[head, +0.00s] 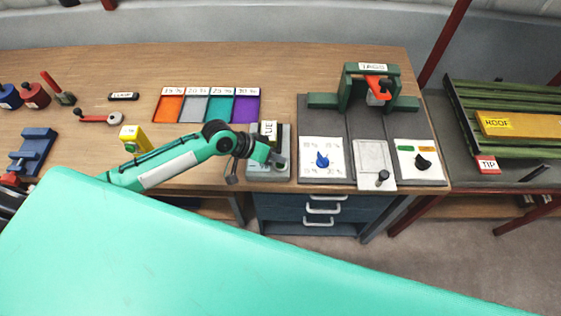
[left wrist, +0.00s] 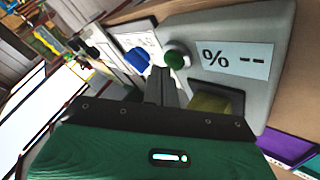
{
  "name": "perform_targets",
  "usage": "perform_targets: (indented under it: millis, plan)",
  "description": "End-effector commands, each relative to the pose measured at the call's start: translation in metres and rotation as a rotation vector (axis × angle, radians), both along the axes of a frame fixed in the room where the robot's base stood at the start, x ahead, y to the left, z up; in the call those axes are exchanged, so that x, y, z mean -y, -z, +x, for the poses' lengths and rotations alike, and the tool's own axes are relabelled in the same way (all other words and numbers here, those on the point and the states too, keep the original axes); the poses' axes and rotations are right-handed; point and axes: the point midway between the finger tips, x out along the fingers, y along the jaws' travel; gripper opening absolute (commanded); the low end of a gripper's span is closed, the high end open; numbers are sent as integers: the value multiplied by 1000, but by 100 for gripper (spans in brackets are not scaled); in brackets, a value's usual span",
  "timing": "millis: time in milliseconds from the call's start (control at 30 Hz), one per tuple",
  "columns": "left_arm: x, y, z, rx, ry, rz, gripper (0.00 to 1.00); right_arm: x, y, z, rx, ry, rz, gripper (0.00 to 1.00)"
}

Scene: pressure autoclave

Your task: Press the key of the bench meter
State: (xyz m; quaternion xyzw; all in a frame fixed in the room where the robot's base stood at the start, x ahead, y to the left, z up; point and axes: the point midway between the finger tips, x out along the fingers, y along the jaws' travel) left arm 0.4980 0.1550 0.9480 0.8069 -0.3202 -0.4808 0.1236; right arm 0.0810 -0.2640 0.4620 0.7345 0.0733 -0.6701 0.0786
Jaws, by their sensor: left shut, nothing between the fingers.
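The bench meter (head: 285,137) is a grey box on the wooden bench, just left of the panel with the blue knob.
Colour trays (head: 194,118) lie left of the meter, and a yellow object (head: 134,138) stands farther left. On the right are a blue knob (head: 322,159), a white panel (head: 371,155) and a green stand (head: 350,82). Drawers (head: 322,210) sit below the bench edge.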

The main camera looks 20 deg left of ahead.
Motion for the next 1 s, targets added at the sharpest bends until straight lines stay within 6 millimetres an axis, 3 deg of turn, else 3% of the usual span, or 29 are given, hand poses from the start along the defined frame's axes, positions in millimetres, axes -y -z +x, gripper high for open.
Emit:
perform_targets:
  millis: [1000]
  plan:
    - [0,10,-1,-2,1,1,0,-2,4,0,1,1,2,0]
